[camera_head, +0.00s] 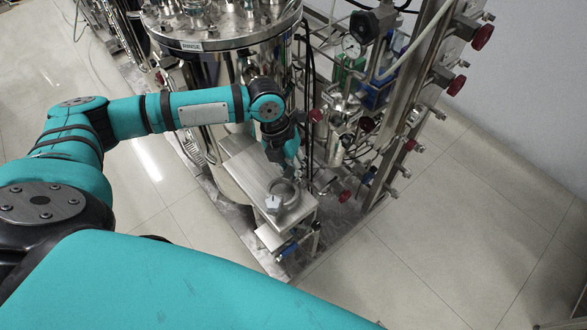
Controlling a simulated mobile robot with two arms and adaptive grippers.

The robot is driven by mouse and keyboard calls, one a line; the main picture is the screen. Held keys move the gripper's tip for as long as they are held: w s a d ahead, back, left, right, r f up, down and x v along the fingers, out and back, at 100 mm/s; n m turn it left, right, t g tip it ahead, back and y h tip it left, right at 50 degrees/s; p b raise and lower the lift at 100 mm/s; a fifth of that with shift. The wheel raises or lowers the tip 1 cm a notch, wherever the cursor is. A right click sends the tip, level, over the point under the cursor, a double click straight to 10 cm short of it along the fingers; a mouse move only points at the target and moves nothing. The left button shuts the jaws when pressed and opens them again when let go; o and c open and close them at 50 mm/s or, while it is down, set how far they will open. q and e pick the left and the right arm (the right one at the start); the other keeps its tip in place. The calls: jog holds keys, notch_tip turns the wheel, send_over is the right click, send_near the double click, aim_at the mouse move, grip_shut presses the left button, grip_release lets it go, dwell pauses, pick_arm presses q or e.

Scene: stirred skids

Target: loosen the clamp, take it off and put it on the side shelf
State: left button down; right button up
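My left arm reaches in from the left. Its dark wrist points down in front of the steel vessel (228,22), and the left gripper (290,152) is small and partly hidden there, so its fingers cannot be made out. Just below it is the metal side shelf (246,165). A round grey ring, which may be the clamp (286,192), appears on the shelf's front part, with a pale knob (273,204) at its near side. I cannot tell whether the gripper touches the ring. My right gripper is not in view.
A frame with pipes, red-knobbed valves (457,85) and a pressure gauge (351,46) stands right of the vessel. Black hoses hang close by the wrist. A blue-handled valve (287,250) sits below the shelf. The tiled floor (450,220) at the right is clear.

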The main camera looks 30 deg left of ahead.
pick_arm(q)
jog(key=shift+f, duration=0.2)
jog(key=c, duration=1.4)
grip_release()
jog(key=shift+o, duration=0.2)
jog(key=p+v, duration=0.6)
jog(key=v, duration=0.1)
jog(key=shift+p, duration=0.4)
